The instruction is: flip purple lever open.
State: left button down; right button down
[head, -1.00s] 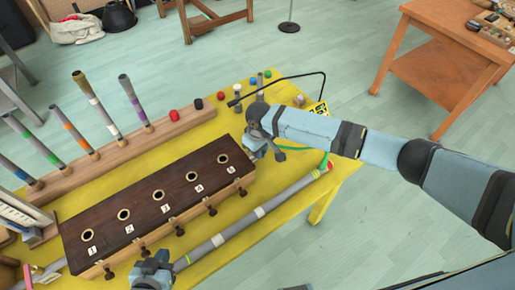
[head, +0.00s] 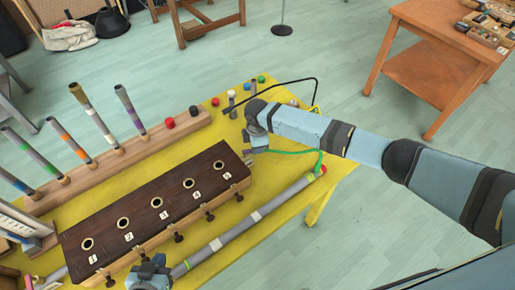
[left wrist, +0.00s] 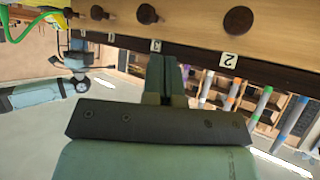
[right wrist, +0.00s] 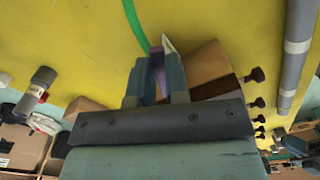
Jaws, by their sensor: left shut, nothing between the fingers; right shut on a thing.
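A narrow purple piece, which looks like the purple lever (right wrist: 158,72), shows between the fingers of my right gripper (right wrist: 156,66) in the right wrist view. The fingers hide most of it, so I cannot tell its angle. In the head view my right gripper (head: 250,155) is at the right end of the dark-topped wooden box (head: 140,215). It is shut on the purple piece. My left gripper (left wrist: 166,62) is shut and empty beside the box's knobbed side, near labels 2 and 3. In the head view its wrist (head: 150,272) is at the lower edge.
A long grey tube (head: 235,232) lies in front of the box on the yellow table (head: 290,155). A rack with upright banded tubes (head: 130,110) stands behind it. A green cord (head: 295,153) and a bent black rod (head: 290,82) are near my right gripper. Open floor lies right.

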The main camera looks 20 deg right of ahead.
pick_arm(q)
jog(key=shift+d+f+b, duration=0.15)
jog(key=shift+f+b, duration=0.35)
jog(key=shift+f, duration=0.15)
pick_arm(e)
jog(key=n, duration=0.1)
jog(key=w+n, duration=0.1)
jog(key=n, duration=0.2)
jog(key=shift+w+a+n, duration=0.2)
jog(key=shift+w+n, duration=0.15)
jog(key=shift+n, duration=0.05)
jog(key=c, duration=1.4)
grip_release()
jog(key=shift+w, duration=0.1)
pick_arm(q)
jog(key=shift+f+b, duration=0.45)
jog(key=shift+b, duration=0.05)
pick_arm(e)
notch_tip(320, 180, up, 14)
jog(key=shift+a+f, duration=0.1)
jog(key=shift+f, duration=0.1)
